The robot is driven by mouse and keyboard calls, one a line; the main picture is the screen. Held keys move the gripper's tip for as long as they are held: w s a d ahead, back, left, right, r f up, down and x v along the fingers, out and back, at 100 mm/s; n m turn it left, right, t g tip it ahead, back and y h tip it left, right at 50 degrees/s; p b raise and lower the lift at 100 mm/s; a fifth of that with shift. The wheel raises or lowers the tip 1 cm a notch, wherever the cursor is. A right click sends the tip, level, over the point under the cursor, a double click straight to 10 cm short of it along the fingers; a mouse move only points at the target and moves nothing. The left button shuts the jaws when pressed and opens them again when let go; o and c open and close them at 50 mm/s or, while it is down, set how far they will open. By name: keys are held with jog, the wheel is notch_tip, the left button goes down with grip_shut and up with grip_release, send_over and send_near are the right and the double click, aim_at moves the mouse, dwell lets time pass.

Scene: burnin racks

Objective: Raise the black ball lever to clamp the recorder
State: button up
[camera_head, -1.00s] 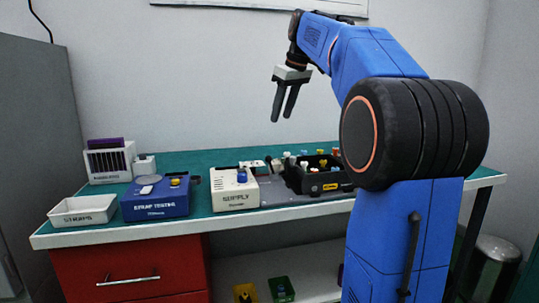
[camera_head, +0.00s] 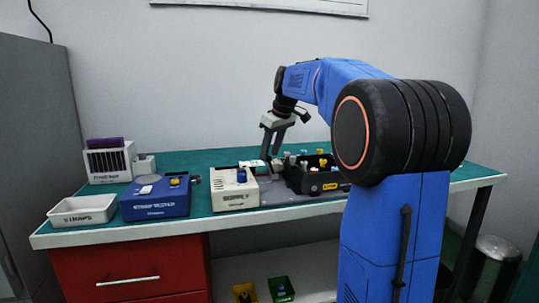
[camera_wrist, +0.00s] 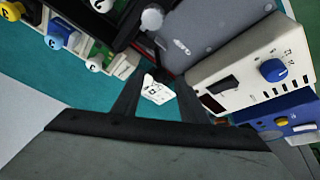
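My gripper (camera_head: 270,155) hangs fingers down over the bench, between the supply box and the black tray. In the wrist view its two dark fingers (camera_wrist: 158,80) stand apart with no object held between them. A white printed card (camera_wrist: 155,90) shows beyond them in the gap. A black tray-like unit (camera_head: 325,181) with a yellow label and several coloured ball-topped pieces stands right of the gripper. I cannot tell which piece is the black ball lever, nor pick out the recorder with certainty. A grey plate (camera_wrist: 195,25) lies beside the supply box, partly hidden.
The cream supply box (camera_head: 234,195) with a blue knob stands just left of the gripper. Further left are a blue strap testing box (camera_head: 155,208), a white straps tray (camera_head: 82,210) and a white rack (camera_head: 108,163).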

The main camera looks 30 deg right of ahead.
jog(key=shift+x, duration=0.8)
jog(key=shift+c, duration=0.3)
grip_shut()
jog(key=shift+s+d+y, duration=0.2)
jog(key=shift+d+y, duration=0.3)
jog(key=shift+d, duration=0.15)
jog(key=shift+s+d+r+m+t+y, duration=0.1)
jog(key=shift+d+m+t+y, duration=0.1)
jog(key=shift+d+t+y, duration=0.3)
jog(key=shift+s+d+m+t+y, duration=0.1)
jog(key=shift+d+m+y, duration=0.15)
jog(key=shift+y, duration=0.45)
jog(key=shift+d, duration=0.1)
jog(key=shift+o, duration=0.3)
grip_release()
